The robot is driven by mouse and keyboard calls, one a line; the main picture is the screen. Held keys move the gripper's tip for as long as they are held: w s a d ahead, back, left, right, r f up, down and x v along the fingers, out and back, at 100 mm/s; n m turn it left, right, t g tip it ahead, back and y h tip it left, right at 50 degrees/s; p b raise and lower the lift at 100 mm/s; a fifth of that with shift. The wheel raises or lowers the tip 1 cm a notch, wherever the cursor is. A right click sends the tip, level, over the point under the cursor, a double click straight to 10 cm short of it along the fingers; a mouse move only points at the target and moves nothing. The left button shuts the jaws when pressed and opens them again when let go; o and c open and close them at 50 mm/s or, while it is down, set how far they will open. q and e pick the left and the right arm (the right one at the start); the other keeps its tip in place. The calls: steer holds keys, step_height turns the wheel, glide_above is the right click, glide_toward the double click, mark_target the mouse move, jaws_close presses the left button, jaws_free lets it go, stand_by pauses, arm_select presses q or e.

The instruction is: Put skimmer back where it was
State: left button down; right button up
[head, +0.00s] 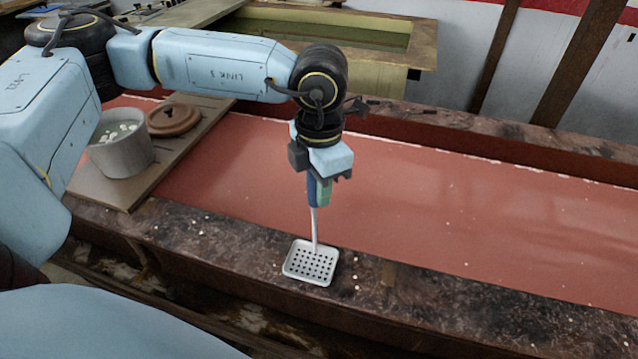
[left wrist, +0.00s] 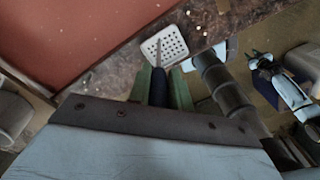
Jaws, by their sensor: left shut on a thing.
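The skimmer (head: 311,262) has a white square head with rows of holes, a thin pale shaft and a dark blue handle. My left gripper (head: 319,190) is shut on the handle and points down, with the skimmer hanging below it. The head appears over the near stone-like ledge of the red trough; whether it touches the ledge I cannot tell. In the left wrist view the skimmer's head (left wrist: 165,45) shows beyond the green fingers of my left gripper (left wrist: 161,88), which sit on either side of the handle. My right gripper is not in the head view.
A long trough with a red surface (head: 440,210) runs across the scene, edged by dark mottled ledges (head: 190,235). A board (head: 110,190) at the left bears a grey pot (head: 122,155) with white pieces and a brown lid (head: 173,118). A greenish basin (head: 330,32) stands behind.

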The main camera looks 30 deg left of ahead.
arm_select(q)
steer(key=shift+f, duration=0.2)
steer(key=c, duration=1.3)
jaws_free()
steer(key=shift+r, duration=0.1)
step_height(320, 180, up, 12)
steer(key=shift+r, duration=0.15)
steer(key=shift+d, duration=0.1)
